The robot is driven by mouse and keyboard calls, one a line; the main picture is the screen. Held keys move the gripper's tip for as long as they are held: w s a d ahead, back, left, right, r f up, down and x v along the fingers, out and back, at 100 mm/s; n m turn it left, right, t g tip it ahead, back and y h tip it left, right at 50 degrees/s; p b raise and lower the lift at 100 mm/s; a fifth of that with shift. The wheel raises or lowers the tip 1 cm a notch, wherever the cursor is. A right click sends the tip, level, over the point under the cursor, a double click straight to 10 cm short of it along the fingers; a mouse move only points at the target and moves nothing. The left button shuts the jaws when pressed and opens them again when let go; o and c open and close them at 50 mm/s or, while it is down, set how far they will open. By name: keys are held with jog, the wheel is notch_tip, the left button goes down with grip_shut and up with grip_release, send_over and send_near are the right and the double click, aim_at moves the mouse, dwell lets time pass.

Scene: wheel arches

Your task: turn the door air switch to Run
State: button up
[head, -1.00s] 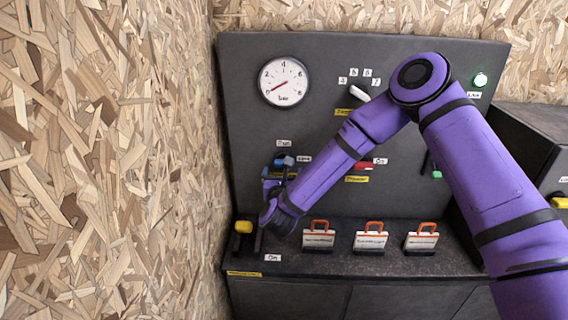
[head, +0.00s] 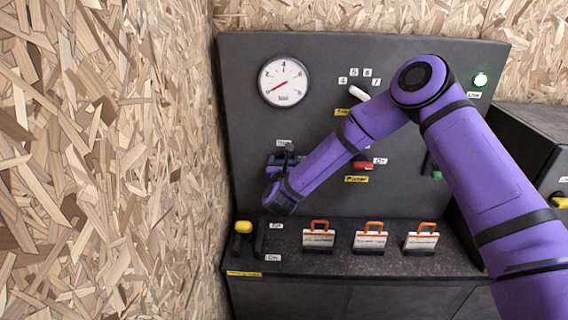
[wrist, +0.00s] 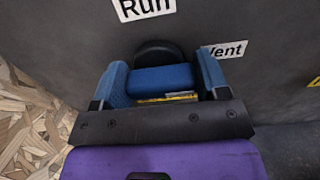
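The door air switch (wrist: 160,78) shows in the wrist view as a blue handle in front of a round black base on the dark panel. The Run label (wrist: 147,7) is above it and the Vent label (wrist: 226,50) is to its right. My gripper (wrist: 165,82) has one blue finger on each side of the handle, with no clear gap visible between fingers and handle. In the head view my gripper (head: 284,160) is at the panel's left part, under the Run label (head: 285,143), and mostly hides the switch. The handle's exact pointing direction is hard to tell.
A pressure gauge (head: 284,81) is above. A red-handled switch (head: 363,165) is to the right. A yellow-tipped lever (head: 243,228) and several orange-handled tags (head: 319,235) stand on the ledge below. A chipboard wall (head: 110,160) is close on the left.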

jog(key=shift+c, duration=0.6)
jog(key=shift+n, duration=0.3)
jog(key=n, duration=0.2)
jog(key=shift+a+n, duration=0.1)
jog(key=shift+n, duration=0.3)
jog(key=n, duration=0.5)
jog(key=shift+a+n, duration=0.1)
jog(key=shift+n, duration=0.2)
jog(key=n, duration=0.5)
jog(key=shift+a, duration=0.1)
jog(key=shift+f+n, duration=0.15)
jog(key=shift+n, duration=1.85)
